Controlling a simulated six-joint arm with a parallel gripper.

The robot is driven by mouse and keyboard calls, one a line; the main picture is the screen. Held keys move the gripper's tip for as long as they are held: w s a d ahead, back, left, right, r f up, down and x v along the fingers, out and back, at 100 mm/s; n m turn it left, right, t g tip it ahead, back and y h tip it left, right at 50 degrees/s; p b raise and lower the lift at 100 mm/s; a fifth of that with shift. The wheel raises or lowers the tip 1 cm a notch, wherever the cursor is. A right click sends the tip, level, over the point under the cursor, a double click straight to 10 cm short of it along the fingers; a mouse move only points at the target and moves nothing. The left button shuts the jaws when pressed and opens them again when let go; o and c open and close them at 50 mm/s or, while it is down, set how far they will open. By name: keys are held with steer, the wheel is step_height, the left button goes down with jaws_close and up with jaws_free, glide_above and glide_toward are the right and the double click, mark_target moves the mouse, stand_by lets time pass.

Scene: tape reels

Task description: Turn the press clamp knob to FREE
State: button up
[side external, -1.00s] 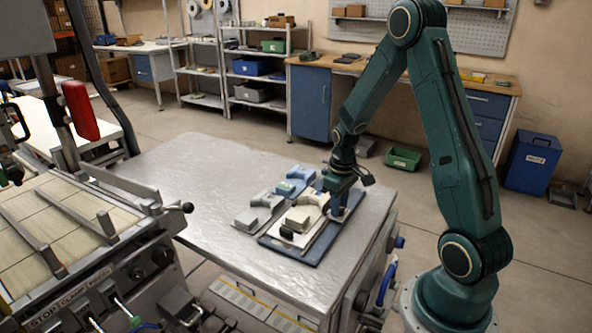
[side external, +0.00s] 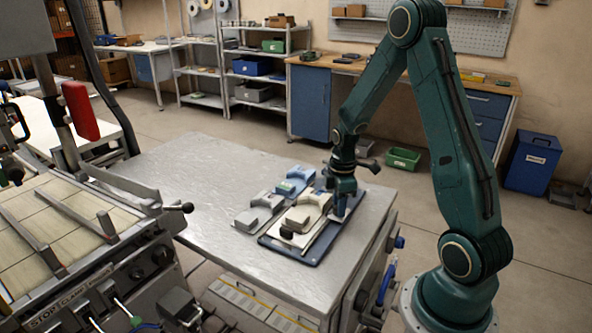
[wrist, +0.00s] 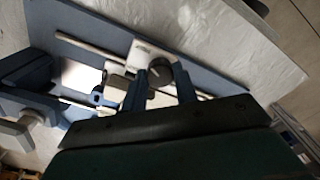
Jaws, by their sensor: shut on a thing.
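The press clamp is a pale fixture on a blue base plate (side external: 306,251), which lies on the metal table. In the wrist view, a dark round knob (wrist: 158,73) sits on a white block (wrist: 142,50) that has small, unreadable marking. My gripper (side external: 341,212) is low over the right end of the base plate. In the wrist view, the fingers of my gripper (wrist: 161,88) are on either side of the knob and shut on it. The knob is hidden behind the gripper in the side view, and its pointer setting cannot be read.
Pale and blue curved holders (side external: 294,186) and a grey one (side external: 259,211) stand close to the plate. A black part (side external: 286,233) is at the plate's front end. The table (side external: 185,185) is clear on the left. A press machine (side external: 80,240) stands further left.

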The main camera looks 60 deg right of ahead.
steer(key=shift+n, duration=0.3)
steer(key=o, duration=1)
steer(key=shift+r, duration=0.1)
step_height(320, 180, up, 14)
steer(key=shift+f, duration=0.15)
stand_by(0.5)
